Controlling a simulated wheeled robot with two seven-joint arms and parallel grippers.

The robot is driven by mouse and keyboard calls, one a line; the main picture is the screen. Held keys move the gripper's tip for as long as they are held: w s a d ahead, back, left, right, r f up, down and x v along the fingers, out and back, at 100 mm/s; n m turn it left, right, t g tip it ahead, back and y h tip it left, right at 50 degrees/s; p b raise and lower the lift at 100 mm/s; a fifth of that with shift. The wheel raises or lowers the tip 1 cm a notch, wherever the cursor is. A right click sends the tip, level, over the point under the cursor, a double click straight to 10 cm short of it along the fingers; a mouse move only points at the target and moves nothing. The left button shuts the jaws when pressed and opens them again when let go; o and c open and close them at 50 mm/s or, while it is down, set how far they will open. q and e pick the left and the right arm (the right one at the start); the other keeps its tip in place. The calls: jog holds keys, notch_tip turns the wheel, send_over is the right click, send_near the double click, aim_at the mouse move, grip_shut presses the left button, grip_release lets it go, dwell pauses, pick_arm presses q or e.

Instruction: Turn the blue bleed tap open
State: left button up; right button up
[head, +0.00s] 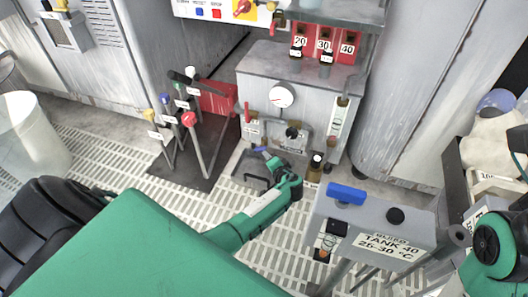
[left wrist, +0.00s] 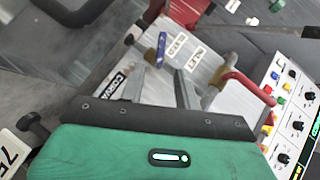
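A small blue tap lever (left wrist: 161,48) stands on a pale panel in the left wrist view, beyond and slightly left of my fingertips. A small blue piece (head: 272,162) also shows beside my left gripper in the head view, partly hidden by it. My left gripper (head: 262,170) is low in front of the grey gauge box. In the left wrist view my left gripper (left wrist: 161,82) has its two fingers apart with nothing between them, and the lever looks clear of them. I cannot tell the distance. My right gripper is not visible.
A grey gauge box (head: 283,97) stands behind my left gripper. A red bent handle (left wrist: 246,84) lies right of the fingers. A grey TANK 40 box (head: 375,228) with a blue block (head: 346,193) stands to the right. White grating covers the floor.

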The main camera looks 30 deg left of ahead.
aim_at(262, 148)
pick_arm(q)
jog(key=b+x, duration=0.3)
jog(key=x, duration=0.5)
jog(key=shift+w+a+f+b, duration=0.1)
jog(key=shift+w+a+b, duration=0.1)
jog(key=shift+a+b, duration=0.15)
grip_shut()
